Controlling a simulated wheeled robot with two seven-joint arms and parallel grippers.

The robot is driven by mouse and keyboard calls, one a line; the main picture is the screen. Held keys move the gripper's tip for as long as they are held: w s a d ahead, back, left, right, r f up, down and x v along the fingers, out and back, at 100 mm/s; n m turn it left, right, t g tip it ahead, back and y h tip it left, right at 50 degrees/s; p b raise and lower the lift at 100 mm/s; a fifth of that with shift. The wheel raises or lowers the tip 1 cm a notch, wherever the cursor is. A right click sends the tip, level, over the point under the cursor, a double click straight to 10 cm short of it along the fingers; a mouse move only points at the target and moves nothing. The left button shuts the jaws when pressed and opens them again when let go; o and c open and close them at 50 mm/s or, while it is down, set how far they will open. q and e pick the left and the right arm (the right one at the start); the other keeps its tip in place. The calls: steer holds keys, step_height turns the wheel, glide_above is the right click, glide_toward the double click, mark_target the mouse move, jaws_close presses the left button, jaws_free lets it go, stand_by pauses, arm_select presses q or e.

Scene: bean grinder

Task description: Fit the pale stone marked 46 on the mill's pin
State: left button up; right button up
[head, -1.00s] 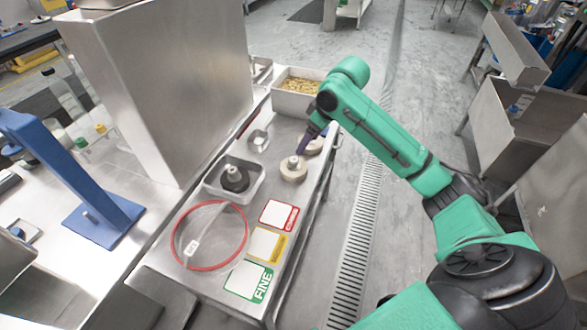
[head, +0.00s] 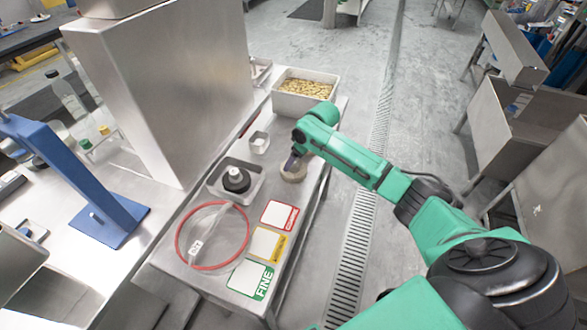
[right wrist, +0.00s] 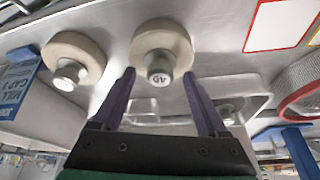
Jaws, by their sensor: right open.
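A pale round stone (head: 293,173) with a metal knob sits on the steel table, partly covered by my right gripper (head: 293,157). In the right wrist view this stone (right wrist: 163,38) has small print on its knob, which looks like a 4 and an unclear second digit. A second pale stone (right wrist: 75,50) lies to its left; my arm hides it in the head view. My right gripper (right wrist: 160,74) is open, its fingertips on either side of the knob's lower end in the picture; contact is unclear. A short pin (head: 95,217) stands on the blue stand's base (head: 112,226). My left gripper is not in view.
A red-rimmed sieve (head: 213,265) and three coloured cards (head: 268,244) lie nearer. A bin of beans (head: 305,90) stands behind, and a tall steel housing (head: 165,95) stands left.

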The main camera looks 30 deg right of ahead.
jaws_close()
steer(key=shift+r, duration=0.15)
stand_by(1.2)
